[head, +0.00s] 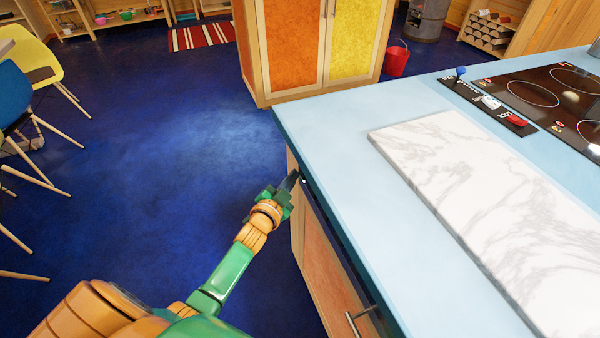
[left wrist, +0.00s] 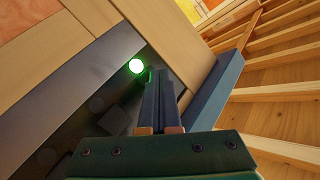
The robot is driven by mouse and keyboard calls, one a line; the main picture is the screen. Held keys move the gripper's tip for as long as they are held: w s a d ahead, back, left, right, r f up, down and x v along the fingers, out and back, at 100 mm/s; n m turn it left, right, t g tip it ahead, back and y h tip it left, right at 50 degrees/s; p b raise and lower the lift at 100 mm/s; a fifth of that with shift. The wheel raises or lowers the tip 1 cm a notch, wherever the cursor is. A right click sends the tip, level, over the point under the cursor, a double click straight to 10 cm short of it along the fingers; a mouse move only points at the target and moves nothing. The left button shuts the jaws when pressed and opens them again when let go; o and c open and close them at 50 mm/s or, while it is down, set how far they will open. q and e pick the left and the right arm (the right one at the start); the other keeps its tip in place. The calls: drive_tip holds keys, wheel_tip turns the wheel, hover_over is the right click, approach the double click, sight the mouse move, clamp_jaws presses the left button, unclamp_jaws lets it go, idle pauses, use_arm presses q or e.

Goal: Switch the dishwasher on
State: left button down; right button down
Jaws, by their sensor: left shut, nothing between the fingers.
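The dishwasher shows in the head view as a dark front strip (head: 328,222) under the edge of the blue worktop, seen steeply from above. In the left wrist view its grey panel (left wrist: 72,75) fills the left side, and a round button (left wrist: 136,66) on it glows bright green. My right gripper is out of view.
The blue worktop (head: 335,130) overhangs close to my left gripper. It carries a white marble board (head: 470,190) and a black hob (head: 560,95). A cabinet drawer with a metal handle (head: 361,313) is nearer. Blue floor (head: 190,150) to the left is clear; chairs (head: 25,110) stand further left.

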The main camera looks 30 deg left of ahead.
use_arm(q)
drive_tip(key=shift+s+a, duration=0.35)
drive_tip(key=shift+s, duration=0.1)
drive_tip(key=shift+a, duration=0.1)
drive_tip(key=s+a+p, duration=0.1)
drive_tip(key=s+a, duration=0.1)
drive_tip(key=s+a+p, duration=0.1)
drive_tip(key=s, duration=0.1)
drive_tip(key=shift+s+a, duration=0.25)
drive_tip(key=shift+a, duration=0.1)
drive_tip(key=s+d+f+n+g+p, duration=0.1)
drive_tip(key=s+d+f+n+g, duration=0.2)
drive_tip(key=s+f, duration=0.65)
drive_tip(key=s+d+f+g, duration=0.3)
drive_tip(key=s+f+g, duration=0.35)
drive_tip(key=f, duration=0.65)
drive_tip(key=s+d+f+g, duration=0.2)
drive_tip(key=s+f+g, duration=0.1)
drive_tip(key=s, duration=0.7)
drive_tip(key=s+d+f+n+g+h, duration=0.1)
drive_tip(key=s+d+f+g, duration=0.2)
drive_tip(key=s, duration=0.7)
drive_tip(key=shift+s+d+f, duration=0.2)
drive_tip(key=shift+d+f, duration=0.15)
drive_tip(key=shift+f, duration=0.1)
